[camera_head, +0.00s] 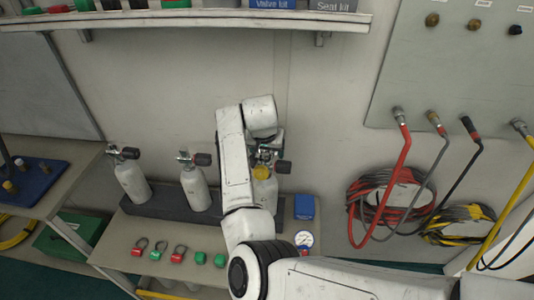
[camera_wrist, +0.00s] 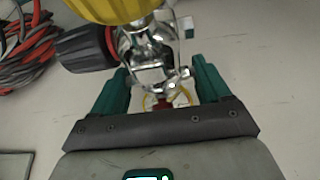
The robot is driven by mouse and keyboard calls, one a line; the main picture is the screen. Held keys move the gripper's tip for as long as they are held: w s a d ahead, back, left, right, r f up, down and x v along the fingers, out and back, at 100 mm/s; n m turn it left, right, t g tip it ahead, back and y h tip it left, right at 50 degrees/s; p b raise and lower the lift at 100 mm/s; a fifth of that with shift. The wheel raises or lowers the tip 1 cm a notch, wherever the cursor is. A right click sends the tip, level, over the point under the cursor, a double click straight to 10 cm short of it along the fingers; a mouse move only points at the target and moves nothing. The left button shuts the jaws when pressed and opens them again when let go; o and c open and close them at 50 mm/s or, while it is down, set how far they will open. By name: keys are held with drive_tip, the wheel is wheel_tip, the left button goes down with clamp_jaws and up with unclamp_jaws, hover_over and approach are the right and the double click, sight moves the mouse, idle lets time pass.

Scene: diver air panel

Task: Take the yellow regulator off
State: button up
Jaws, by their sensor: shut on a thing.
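The rightmost white cylinder (camera_head: 268,192) stands on the bench, its top partly hidden by my arm. A yellow part (camera_head: 262,173) shows at its top, and it is large in the wrist view (camera_wrist: 110,8). A chrome valve (camera_wrist: 150,50) with a black handwheel (camera_wrist: 85,48) is beside it; the handwheel also shows in the head view (camera_head: 284,167).
Two other cylinders (camera_head: 132,182) (camera_head: 195,190) stand to the left in a dark rack. Red and green capped pieces (camera_head: 180,252) lie in front, with a gauge (camera_head: 304,240) and blue box (camera_head: 304,207) to the right. Coiled hoses (camera_head: 385,205) hang on the right wall. A shelf (camera_head: 190,20) runs above.

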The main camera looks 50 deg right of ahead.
drive_tip(key=shift+r, duration=0.15)
drive_tip(key=shift+w+r, duration=0.1)
drive_tip(key=shift+r, duration=0.35)
wheel_tip(320, 180, up, 2)
drive_tip(key=shift+d+b, duration=0.1)
drive_tip(key=shift+b, duration=0.6)
drive_tip(key=s+a+r+b, duration=0.1)
drive_tip(key=s+r, duration=0.9)
drive_tip(key=s, duration=0.4)
drive_tip(key=shift+a, duration=0.35)
drive_tip(key=shift+f, duration=0.1)
